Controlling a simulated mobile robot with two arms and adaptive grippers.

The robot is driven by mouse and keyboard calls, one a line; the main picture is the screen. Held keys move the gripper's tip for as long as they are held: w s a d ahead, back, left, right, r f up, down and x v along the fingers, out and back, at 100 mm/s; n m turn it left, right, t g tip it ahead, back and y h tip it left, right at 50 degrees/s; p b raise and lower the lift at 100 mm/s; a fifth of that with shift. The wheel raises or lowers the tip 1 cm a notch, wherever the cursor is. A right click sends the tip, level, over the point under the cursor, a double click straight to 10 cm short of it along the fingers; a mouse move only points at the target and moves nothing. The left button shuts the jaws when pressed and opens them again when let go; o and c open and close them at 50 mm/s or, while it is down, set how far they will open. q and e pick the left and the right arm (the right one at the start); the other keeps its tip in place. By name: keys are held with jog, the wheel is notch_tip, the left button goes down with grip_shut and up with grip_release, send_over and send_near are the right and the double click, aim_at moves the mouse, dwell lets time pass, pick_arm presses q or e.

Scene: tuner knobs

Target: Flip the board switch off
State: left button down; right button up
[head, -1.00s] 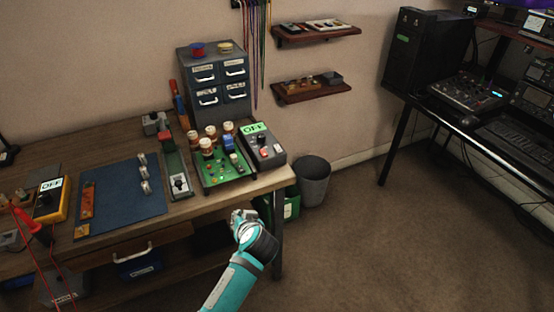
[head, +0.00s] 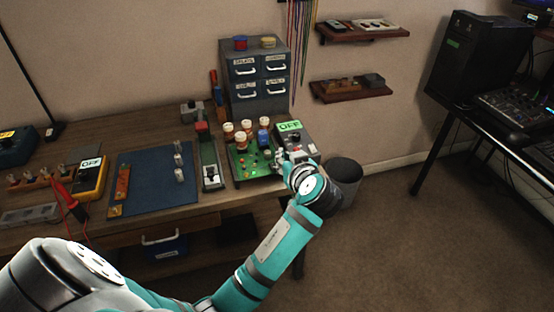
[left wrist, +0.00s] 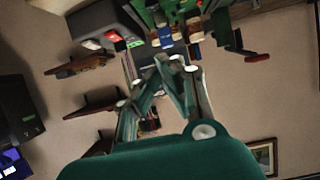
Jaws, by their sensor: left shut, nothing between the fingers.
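The green circuit board (head: 252,171) with several brown and white knobs lies near the right end of the bench. It also shows upside down in the left wrist view (left wrist: 150,14). A grey box (head: 306,140) with a green display reading OFF (head: 289,126) stands against its right side. In the left wrist view a red rocker (left wrist: 113,36) shows on the grey box. My left gripper (head: 284,162) is shut and empty, in front of the board's right edge and the box's near end. It hides part of both; contact cannot be told. My right gripper is out of view.
A narrow green unit with a lever (head: 211,172) and a blue mat (head: 150,190) lie left of the board. A drawer cabinet (head: 247,100) stands behind. A waste bin (head: 345,172) is on the floor, right of the bench.

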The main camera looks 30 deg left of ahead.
pick_arm(q)
jog(key=p, duration=0.1)
send_over(273, 166)
jog(key=d, duration=0.2)
notch_tip(273, 166, down, 3)
jog(key=shift+s+a+r, duration=0.15)
jog(key=shift+r, duration=0.05)
notch_tip(273, 166, down, 3)
jog(key=shift+a+r, duration=0.1)
jog(key=shift+r, duration=0.1)
jog(key=shift+s+d+f+p, duration=0.1)
jog(key=shift+d+f+p, duration=0.15)
jog(key=shift+f, duration=0.55)
jog(key=shift+a+f, duration=0.1)
